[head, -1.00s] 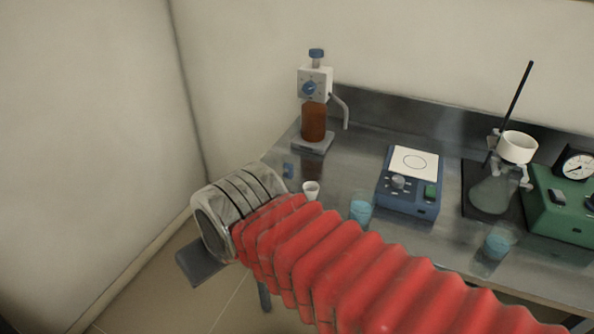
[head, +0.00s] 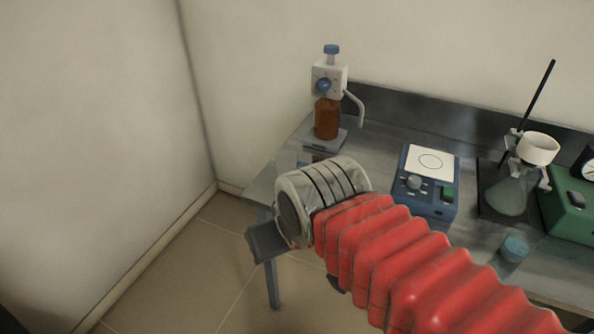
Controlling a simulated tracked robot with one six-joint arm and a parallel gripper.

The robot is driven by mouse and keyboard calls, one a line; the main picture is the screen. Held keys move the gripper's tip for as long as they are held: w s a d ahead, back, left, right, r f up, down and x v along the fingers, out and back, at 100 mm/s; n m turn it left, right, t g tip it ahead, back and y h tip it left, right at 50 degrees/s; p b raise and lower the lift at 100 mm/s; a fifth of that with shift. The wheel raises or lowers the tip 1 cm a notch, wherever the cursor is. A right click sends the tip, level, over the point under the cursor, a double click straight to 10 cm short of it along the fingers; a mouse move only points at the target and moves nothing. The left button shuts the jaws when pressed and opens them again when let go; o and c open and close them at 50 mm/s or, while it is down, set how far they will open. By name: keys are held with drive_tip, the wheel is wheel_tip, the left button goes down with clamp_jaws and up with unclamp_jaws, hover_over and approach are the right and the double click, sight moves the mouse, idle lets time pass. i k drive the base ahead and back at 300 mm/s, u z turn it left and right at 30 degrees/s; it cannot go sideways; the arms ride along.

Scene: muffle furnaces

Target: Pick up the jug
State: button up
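My gripper (head: 268,242) shows only as a dark grey piece beyond the silver wrist of my arm, at the left front corner of the bench. Its fingertips are hidden, so I cannot tell whether it is open or shut. I cannot make out a jug for certain. A pale, partly see-through shape (head: 287,160) stands just behind my wrist, too unclear to name. A small beaker with blue liquid (head: 514,249) stands at the right front of the bench.
The metal bench (head: 375,160) holds a brown dispenser bottle (head: 327,118), a blue hotplate (head: 425,200), a flask (head: 508,192) with a white funnel (head: 538,148) on a stand, and a green pump (head: 570,215). Walls close the left and back. The floor at left is clear.

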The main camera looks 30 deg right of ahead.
sight(285, 161)
drive_tip(key=u, duration=0.05)
drive_tip(key=i, duration=1)
drive_tip(key=z, duration=0.05)
